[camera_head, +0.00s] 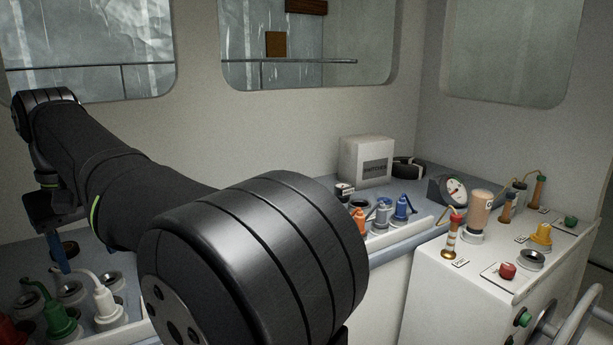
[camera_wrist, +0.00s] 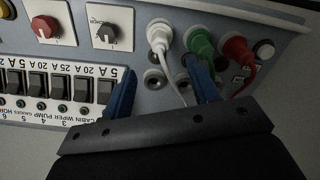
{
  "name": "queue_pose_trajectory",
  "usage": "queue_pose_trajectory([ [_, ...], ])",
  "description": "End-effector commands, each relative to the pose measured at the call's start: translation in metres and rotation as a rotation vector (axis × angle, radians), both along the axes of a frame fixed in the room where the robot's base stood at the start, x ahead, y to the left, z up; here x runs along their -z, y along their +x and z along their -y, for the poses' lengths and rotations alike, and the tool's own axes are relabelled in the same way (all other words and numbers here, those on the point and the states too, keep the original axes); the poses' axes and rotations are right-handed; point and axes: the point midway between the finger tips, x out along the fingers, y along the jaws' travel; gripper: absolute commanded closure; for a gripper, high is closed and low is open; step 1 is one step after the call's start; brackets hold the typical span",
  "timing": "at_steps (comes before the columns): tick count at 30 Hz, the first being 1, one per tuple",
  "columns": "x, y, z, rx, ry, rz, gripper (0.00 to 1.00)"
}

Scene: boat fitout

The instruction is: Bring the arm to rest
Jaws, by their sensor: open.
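My gripper (camera_wrist: 163,86) is open in the wrist view, its two blue fingers apart with nothing held between them. A metal socket ring and part of the white plug's lead show in the gap. In the head view my gripper's blue finger (camera_head: 60,252) points down at the far left, above the console; the other finger is not clear there. My black arm stretches from the front centre to the left and hides much of the console.
A white plug (camera_wrist: 160,38), a green plug (camera_wrist: 201,44) and a red plug (camera_wrist: 237,54) stand near the fingers. A switch row (camera_wrist: 60,86) lies left. A white box (camera_head: 366,160), a gauge (camera_head: 452,192) and a white cabinet (camera_head: 440,270) with levers stand right.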

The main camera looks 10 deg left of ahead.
Motion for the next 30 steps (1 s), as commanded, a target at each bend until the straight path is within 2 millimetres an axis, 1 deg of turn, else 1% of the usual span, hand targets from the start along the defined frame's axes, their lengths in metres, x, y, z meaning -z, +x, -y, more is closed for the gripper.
queue_pose_trajectory([
  [1, 0.010, 0.000, 0.001, 0.000, -0.004, -0.002, 0.45],
  [3, 0.025, 0.000, 0.001, 0.000, -0.004, -0.002, 0.45],
  [9, 0.063, 0.000, 0.001, 0.000, -0.003, -0.001, 0.45],
  [12, 0.079, 0.000, 0.001, 0.000, -0.002, -0.001, 0.45],
  [15, 0.091, 0.000, 0.000, 0.000, -0.001, 0.000, 0.45],
  [20, 0.101, 0.000, 0.000, 0.000, 0.001, 0.000, 0.45],
  [30, 0.098, 0.000, 0.000, 0.000, 0.001, 0.000, 0.45],
])
